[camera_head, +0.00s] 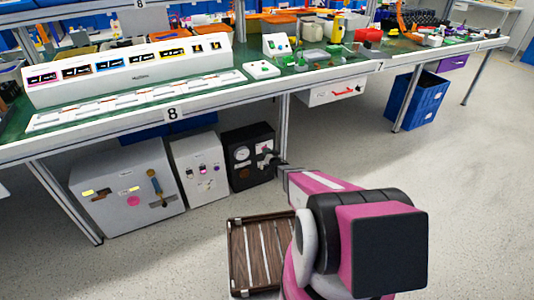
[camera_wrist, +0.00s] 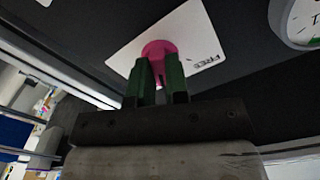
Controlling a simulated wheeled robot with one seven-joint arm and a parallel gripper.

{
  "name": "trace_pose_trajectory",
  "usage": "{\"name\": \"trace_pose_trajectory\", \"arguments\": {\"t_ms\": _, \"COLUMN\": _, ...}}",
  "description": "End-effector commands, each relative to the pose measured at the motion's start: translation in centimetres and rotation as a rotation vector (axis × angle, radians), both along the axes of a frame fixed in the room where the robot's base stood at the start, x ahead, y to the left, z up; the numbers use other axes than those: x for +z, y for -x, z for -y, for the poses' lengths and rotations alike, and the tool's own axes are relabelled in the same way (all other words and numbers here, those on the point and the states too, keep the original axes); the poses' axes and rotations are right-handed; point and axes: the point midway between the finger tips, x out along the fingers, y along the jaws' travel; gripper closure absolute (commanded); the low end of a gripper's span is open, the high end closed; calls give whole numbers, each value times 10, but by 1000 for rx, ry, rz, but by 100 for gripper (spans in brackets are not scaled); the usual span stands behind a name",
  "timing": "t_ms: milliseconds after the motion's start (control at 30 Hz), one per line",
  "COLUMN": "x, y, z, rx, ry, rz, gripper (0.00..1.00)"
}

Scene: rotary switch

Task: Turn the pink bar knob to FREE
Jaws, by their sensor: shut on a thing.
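The pink bar knob (camera_wrist: 159,49) sits on a white plate (camera_wrist: 190,28) fixed to a dark panel, in the wrist view. The word FREE is printed on the plate, to the right of the knob in that view. My gripper (camera_wrist: 160,72) has its two green fingers shut on the knob's bar, which is mostly hidden between them. In the head view my gripper (camera_head: 280,163) reaches the front of the black box (camera_head: 240,172) under the bench. The pink knob cannot be made out there, as my gripper covers that spot.
A round white gauge (camera_wrist: 297,22) is near the plate. A white panel box (camera_head: 200,172) and a larger grey box (camera_head: 125,195) stand left of the black box. The bench (camera_head: 215,97) is above, with a leg close behind my gripper. A slatted wooden crate (camera_head: 236,262) is on the floor.

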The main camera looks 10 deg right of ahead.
Motion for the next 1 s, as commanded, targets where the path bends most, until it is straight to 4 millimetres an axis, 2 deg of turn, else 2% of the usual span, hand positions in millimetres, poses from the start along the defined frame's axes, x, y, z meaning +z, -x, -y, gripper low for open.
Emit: {"name": "trace_pose_trajectory", "arguments": {"t_ms": 1000, "x": -1, "y": -1, "z": 1, "rx": 0, "ry": 906, "rz": 293, "gripper": 100}}
